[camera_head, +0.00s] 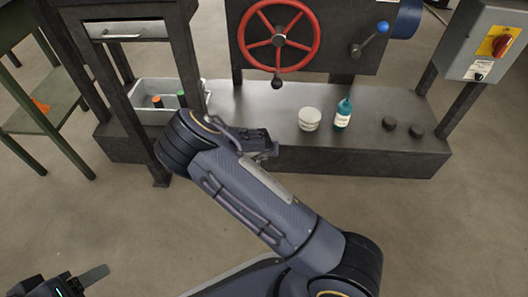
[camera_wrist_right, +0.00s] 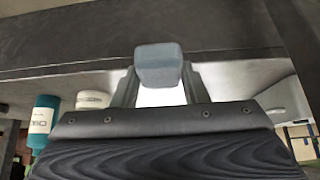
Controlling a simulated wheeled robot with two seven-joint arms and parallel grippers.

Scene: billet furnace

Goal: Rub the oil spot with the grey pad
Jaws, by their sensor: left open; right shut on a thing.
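The grey pad (camera_wrist_right: 160,65) is a blue-grey block held between the two fingers of my right gripper (camera_wrist_right: 158,82) in the right wrist view. In the head view my right gripper (camera_head: 262,146) is over the front part of the dark bench, and I cannot make out the pad there. I cannot tell whether the pad touches any surface. My left gripper (camera_head: 82,281) is open at the lower left corner, away from the bench and partly cut off by the frame. I cannot make out the oil spot in either view.
On the low dark bench (camera_head: 290,97) are a white tub (camera_head: 309,119), a teal bottle (camera_head: 343,113), two dark round pieces (camera_head: 402,127) and a light grey bin (camera_head: 146,116). Floor in front is clear.

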